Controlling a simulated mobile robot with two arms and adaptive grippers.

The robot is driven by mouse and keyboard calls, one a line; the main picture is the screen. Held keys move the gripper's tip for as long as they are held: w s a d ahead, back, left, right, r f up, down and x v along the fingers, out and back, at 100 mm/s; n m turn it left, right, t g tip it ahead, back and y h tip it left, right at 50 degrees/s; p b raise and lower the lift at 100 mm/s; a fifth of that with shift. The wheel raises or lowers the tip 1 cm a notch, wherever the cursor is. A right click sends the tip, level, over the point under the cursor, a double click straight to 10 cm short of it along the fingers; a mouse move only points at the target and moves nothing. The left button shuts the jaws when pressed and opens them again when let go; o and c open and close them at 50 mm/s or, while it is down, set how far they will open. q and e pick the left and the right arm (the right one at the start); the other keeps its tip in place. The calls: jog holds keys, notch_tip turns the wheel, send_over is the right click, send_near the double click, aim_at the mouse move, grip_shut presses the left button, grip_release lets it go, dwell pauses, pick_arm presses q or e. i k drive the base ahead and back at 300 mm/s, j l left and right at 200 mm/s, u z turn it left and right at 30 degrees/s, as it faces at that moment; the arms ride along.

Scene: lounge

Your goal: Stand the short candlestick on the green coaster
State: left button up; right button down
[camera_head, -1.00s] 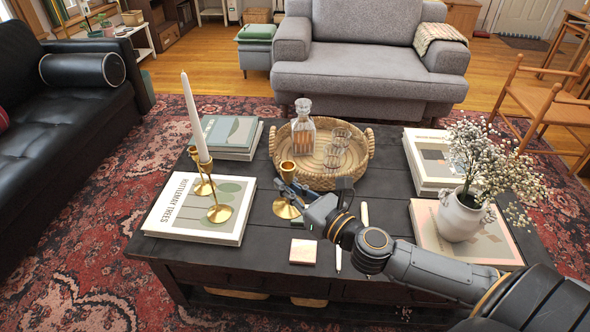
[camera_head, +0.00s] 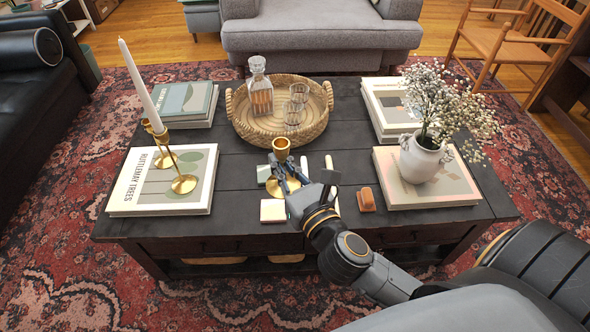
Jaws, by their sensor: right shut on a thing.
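The short candlestick (camera_head: 281,150) is brass, with a cup on top and a round base. It stands upright near the middle of the coffee table. My right gripper (camera_head: 286,178) is shut on its stem from the front right. The fingers hide part of the stem and base, and I cannot tell whether the base touches the table. A pale green coaster (camera_head: 264,173) lies just left of the candlestick, partly hidden by it. A pinkish square coaster (camera_head: 273,211) lies in front, close to the table edge. My left gripper is not in view.
A woven tray (camera_head: 240,122) with decanter and glasses is behind. A flower vase (camera_head: 421,160) and a small orange-brown object (camera_head: 366,199) are right.

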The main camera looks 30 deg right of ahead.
aim_at(268, 172)
jog(key=i+j+z, duration=0.3)
jog(key=j+z, duration=0.35)
jog(key=j, duration=0.2)
jog(key=j+z, duration=0.3)
jog(key=j, duration=0.2)
jog(key=i+j, duration=0.1)
jog(key=j, duration=0.4)
jog(key=i+j, duration=0.1)
jog(key=j, duration=0.4)
